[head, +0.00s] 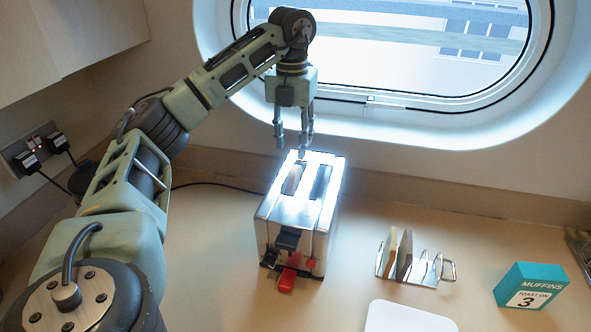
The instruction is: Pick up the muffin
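A shiny metal toaster (268,221) with two long slots stands on the counter below the window. A brownish edge, which may be the muffin (292,179), shows in its left slot; the right slot looks dark and empty. My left gripper (291,149) points down just above the far end of the toaster. Its fingers are apart with nothing visible between them. I cannot tell whether the fingertips touch the toaster. My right gripper is out of view.
A wire toast rack (437,269) holding thin slices stands right of the toaster. A teal box marked "MUFFINS TOAST ON 3" (531,286) is farther right. A white board or plate (408,318) lies at the front. A black cord (215,184) runs behind the toaster.

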